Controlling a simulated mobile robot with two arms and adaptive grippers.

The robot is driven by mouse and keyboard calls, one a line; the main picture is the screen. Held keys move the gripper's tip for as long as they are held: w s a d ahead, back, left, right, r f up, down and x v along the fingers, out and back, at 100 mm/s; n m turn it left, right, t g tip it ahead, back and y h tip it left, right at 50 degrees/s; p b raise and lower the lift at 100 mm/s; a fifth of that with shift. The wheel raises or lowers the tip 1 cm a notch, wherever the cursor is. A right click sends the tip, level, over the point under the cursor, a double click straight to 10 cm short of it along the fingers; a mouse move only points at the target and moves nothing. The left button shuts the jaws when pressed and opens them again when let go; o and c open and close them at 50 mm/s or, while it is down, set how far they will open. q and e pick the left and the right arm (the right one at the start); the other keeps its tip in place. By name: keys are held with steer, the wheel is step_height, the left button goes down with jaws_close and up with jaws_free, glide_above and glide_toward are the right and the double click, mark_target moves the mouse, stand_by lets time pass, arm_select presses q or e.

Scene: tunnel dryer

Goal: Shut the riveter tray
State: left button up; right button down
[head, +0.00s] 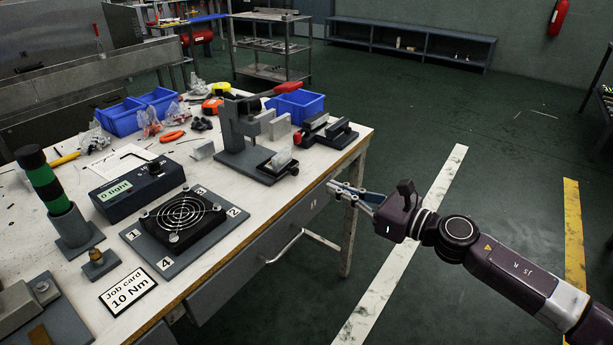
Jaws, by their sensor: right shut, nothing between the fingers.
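The riveter (232,125) is a grey bench press with a red-ended lever, standing near the right end of the workbench. Its small dark tray (264,170) sticks out at the front of its base, toward the bench's front edge. A pale, clear-looking item (281,159) lies in the tray, and a dark knob shows at its right side. My right gripper (332,187) is shut and empty. It is to the right of the tray, apart from it, by the bench's front right edge. My left gripper is out of view.
A dark vise-like fixture (328,133) stands right of the riveter. A fan on a numbered plate (226,219) and a torque display box (137,191) sit to the left. A drawer handle (298,243) juts out below the bench top. The floor to the right is clear.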

mark_target(296, 172)
steer(key=x, duration=0.8)
steer(key=shift+w+a, duration=0.45)
steer(key=shift+a, duration=0.05)
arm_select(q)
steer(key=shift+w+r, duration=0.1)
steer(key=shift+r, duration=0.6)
